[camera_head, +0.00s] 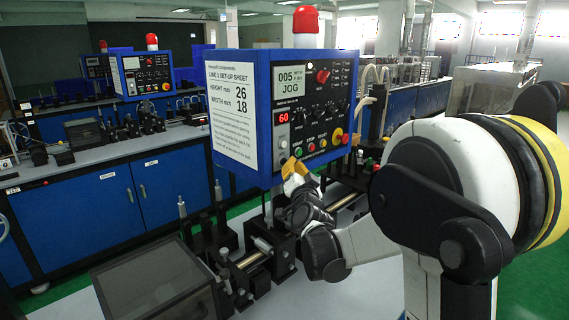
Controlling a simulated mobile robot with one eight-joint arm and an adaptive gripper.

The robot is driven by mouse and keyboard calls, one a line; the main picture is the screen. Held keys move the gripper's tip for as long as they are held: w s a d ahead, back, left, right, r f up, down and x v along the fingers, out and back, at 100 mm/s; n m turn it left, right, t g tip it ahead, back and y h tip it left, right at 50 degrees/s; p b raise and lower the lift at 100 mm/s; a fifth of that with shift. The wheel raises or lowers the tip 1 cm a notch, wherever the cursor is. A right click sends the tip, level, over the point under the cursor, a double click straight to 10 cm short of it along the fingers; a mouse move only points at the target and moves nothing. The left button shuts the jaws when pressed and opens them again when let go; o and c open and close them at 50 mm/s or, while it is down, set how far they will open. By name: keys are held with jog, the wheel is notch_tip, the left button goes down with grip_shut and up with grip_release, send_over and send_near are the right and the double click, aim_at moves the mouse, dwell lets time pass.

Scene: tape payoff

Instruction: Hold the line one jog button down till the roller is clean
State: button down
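The blue control box (262,110) stands over the front machine, with a set-up sheet on its left face. Its panel has a screen (290,80) reading "005" and "JOG" and a red "60" readout (283,117). A row of small buttons (311,147) runs along the panel's lower edge; their labels are too small to read, so I cannot tell which is jog. My gripper (294,168), with yellow fingertips, is at the panel's lower left, just below the green button (298,152). I cannot tell whether it touches a button or how its fingers are set. The roller is not clearly visible.
A red beacon (305,20) tops the box. Dark machine posts and a metal bar (252,259) lie below it, beside a dark clear-lidded case (155,285). Blue cabinets (75,220) stand behind at the left. My own arm fills the right side.

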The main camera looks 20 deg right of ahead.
jog(key=shift+s+d, duration=0.1)
jog(key=shift+s, duration=0.1)
jog(key=s, duration=0.1)
jog(key=s+d, duration=0.1)
jog(key=s, duration=0.2)
jog(key=shift+s+d, duration=0.3)
jog(key=shift+d, duration=0.1)
dwell(0.5)
jog(key=s+a+f+n+g+y, duration=0.3)
jog(key=s+a+n+g+y, duration=0.15)
jog(key=s+a, duration=0.5)
jog(key=s+a+f+n+g, duration=0.2)
jog(key=s+f, duration=0.3)
jog(key=s, duration=0.6)
jog(key=s+a+f+n+g, duration=0.3)
jog(key=s+a+f+g, duration=0.1)
jog(key=s, duration=0.7)
jog(key=shift+s+a+f+n+g, duration=0.25)
jog(key=shift+f+n+g, duration=0.1)
jog(key=shift+f+g, duration=0.2)
jog(key=shift+y, duration=0.25)
